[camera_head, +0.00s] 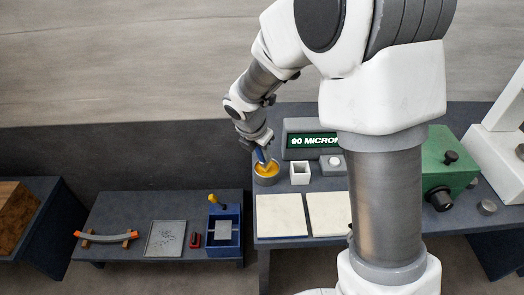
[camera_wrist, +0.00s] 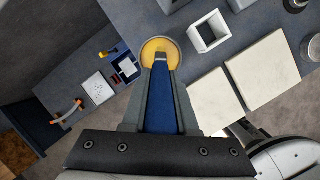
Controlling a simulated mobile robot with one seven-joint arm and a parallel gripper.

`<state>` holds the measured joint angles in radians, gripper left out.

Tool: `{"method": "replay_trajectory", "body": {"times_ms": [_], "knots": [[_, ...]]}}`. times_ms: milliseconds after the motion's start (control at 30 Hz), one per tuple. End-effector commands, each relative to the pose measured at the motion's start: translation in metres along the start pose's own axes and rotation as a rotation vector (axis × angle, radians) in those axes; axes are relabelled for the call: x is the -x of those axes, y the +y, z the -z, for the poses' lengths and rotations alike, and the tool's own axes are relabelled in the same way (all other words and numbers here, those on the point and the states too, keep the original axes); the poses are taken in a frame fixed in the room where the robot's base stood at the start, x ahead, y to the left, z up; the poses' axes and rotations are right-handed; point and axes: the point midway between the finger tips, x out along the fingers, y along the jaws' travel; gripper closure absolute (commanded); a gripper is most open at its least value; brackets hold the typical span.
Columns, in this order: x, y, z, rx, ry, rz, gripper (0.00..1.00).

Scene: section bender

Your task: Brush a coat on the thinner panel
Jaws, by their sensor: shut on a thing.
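My gripper (camera_head: 259,146) is shut on a brush (camera_wrist: 161,105) with a blue handle. It holds the brush over a round pot (camera_head: 266,179) of orange-yellow paint at the table's back left. The brush points down at the paint, and its tip seems to be inside the pot's rim; how deep is not clear. In the wrist view the pot (camera_wrist: 160,40) lies just beyond the fingertips, which hide the bristles. Two flat off-white panels, a left one (camera_head: 281,217) and a right one (camera_head: 325,213), lie side by side near the table's front. Both look blank; which is thinner cannot be told.
A white square open cup (camera_head: 300,179) stands right of the pot. Behind is a display (camera_head: 312,141) showing "90 MICRON", partly hidden by my arm. A green machine (camera_head: 446,165) stands right. A lower table at left holds a tray (camera_head: 165,239) and a blue box (camera_head: 224,235).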

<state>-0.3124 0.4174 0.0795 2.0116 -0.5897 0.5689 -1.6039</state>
Motion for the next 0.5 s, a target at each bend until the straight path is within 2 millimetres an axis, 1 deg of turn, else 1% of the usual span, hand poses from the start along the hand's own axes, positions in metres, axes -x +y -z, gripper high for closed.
{"method": "replay_trajectory", "body": {"times_ms": [267,367,500], "knots": [[0.000,-0.001,0.001,0.000,0.002,0.003,1.00],[0.004,-0.001,-0.001,0.000,0.002,0.003,1.00],[0.016,0.000,-0.005,0.000,0.002,0.002,1.00]]}}
